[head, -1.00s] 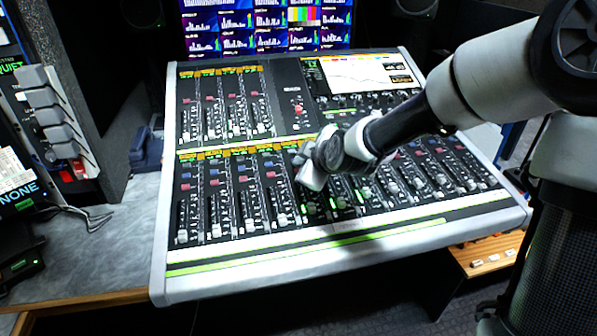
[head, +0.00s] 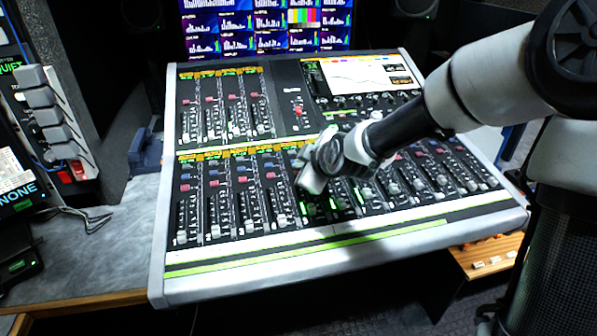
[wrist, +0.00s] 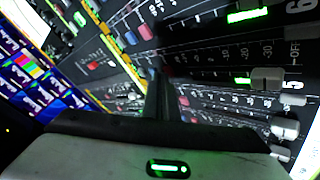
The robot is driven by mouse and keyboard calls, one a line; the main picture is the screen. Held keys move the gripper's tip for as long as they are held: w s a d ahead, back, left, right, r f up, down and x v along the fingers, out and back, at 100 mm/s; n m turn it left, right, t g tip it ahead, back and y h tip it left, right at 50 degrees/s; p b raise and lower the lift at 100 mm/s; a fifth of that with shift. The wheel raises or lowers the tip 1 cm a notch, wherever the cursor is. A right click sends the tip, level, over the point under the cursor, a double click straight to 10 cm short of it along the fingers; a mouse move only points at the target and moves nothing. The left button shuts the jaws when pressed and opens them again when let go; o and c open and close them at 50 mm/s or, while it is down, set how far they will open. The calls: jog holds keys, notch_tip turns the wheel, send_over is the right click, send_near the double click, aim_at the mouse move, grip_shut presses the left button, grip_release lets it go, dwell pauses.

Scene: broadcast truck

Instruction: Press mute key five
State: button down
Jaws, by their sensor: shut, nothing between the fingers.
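The mixing console's lower bank has numbered channel strips, each with a red key below a blue key and a fader. The red key of channel four (head: 270,175) is clear to the left of my gripper (head: 311,184). My gripper is shut and empty, low over the channel five strip, and hides that strip's upper keys in the head view. In the wrist view my shut fingers (wrist: 160,92) point at the panel beside the strip marked 5 (wrist: 292,84). I cannot tell whether the fingertips touch a key, or which key is mute five.
The mixing console (head: 330,240) fills the middle, with a screen (head: 360,76) at its upper right. Monitors (head: 262,30) stand behind it. A rack with large grey switches (head: 52,118) is at left. My arm covers part of the right-hand strips.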

jog(key=shift+s+r+p, duration=0.1)
jog(key=shift+r+p, duration=0.8)
jog(key=shift+r, duration=0.1)
jog(key=r+p, duration=0.5)
jog(key=shift+s+d+r+p, duration=0.15)
jog(key=shift+s+r+p, duration=0.15)
jog(key=shift+s+r, duration=0.1)
